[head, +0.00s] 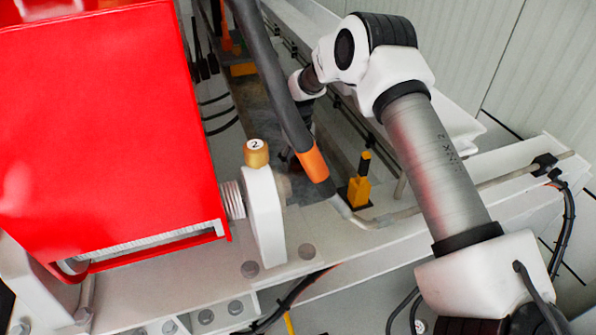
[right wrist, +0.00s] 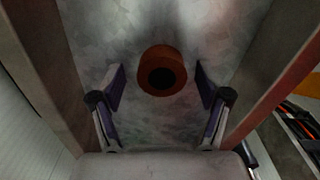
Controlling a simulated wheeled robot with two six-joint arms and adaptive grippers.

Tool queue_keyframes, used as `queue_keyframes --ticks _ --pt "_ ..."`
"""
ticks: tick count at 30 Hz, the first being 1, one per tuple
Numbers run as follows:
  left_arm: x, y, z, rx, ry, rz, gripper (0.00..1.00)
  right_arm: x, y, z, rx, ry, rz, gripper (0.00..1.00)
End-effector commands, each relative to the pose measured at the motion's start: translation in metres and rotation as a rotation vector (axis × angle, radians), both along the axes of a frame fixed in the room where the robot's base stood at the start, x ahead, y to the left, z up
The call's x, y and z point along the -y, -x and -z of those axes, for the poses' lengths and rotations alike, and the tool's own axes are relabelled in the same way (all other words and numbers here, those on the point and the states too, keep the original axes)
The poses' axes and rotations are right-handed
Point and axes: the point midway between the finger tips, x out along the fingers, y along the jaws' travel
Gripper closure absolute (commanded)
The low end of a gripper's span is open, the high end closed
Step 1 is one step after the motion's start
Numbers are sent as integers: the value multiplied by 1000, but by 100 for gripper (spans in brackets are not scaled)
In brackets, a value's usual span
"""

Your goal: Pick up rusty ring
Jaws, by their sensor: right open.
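The rusty ring (right wrist: 162,71) shows in the right wrist view as an orange-brown ring with a dark hole, on a mottled grey metal surface (right wrist: 150,28). My right gripper (right wrist: 160,85) is open, with its two purple-padded fingers on either side of the ring's near part. The fingers stand apart from the ring with a gap on both sides. In the head view my right arm reaches down behind a dark pipe, which hides much of the gripper. I cannot make out the ring there. My left gripper is not in view.
Beams (right wrist: 45,70) border the grey surface on both sides in the right wrist view. In the head view, a red housing (head: 100,130) fills the left. A dark pipe with an orange band (head: 312,165) crosses before my arm. A yellow fitting (head: 360,185) stands on the frame.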

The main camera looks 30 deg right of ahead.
Motion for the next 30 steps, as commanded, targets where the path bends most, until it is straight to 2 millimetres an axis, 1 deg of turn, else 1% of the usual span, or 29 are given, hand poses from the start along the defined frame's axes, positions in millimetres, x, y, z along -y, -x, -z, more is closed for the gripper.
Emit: queue_keyframes --ticks 4,5,6,8,9,10,19,23,26,29,30 --pt "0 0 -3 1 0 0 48 0 -1 -3 1 0 0 24" --pt "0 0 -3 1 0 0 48 0 0 -3 1 0 0 31" --pt "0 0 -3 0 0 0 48 0 0 -3 1 0 0 45" --pt "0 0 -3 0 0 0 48 0 0 -3 1 0 0 66" --pt "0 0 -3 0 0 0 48 0 0 -3 1 0 0 80" --pt "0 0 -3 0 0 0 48 0 0 -3 1 0 0 89" --pt "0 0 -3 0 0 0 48 0 0 -3 0 0 0 89" --pt "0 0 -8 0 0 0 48 0 0 -8 -1 0 0 89" --pt "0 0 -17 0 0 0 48 0 0 -19 0 0 0 89" --pt "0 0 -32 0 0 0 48 0 -1 -39 1 0 0 89" --pt "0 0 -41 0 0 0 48 0 -1 -50 1 0 0 89"
